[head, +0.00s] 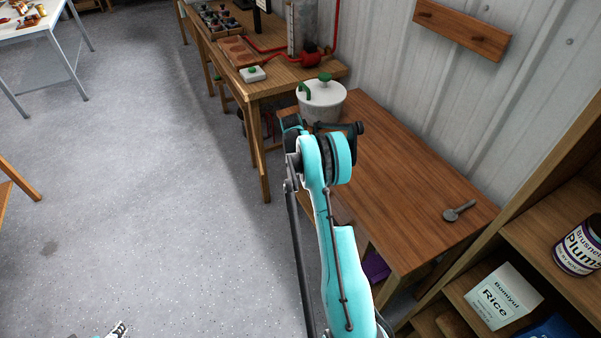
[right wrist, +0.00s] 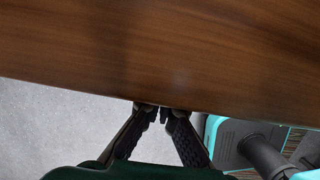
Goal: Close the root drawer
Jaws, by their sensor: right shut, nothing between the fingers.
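No drawer can be clearly made out in the head view; my right arm hides part of the low wooden bench (head: 405,200) and its front. In the right wrist view a brown wooden panel (right wrist: 160,50) fills the upper part; I cannot tell whether it is a drawer front or the bench top. My right gripper (right wrist: 160,108) is shut and empty, its fingertips at the panel's lower edge; contact is unclear. In the head view the right gripper is mostly hidden behind my arm. Only a small tip of what seems my left gripper (head: 118,329) shows at the bottom left.
A white pot (head: 321,101) with a green knob stands at the bench's far end, and a grey metal tool (head: 459,211) lies near its right corner. A shelf with a rice package (head: 492,296) and a plums can (head: 579,247) stands right.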

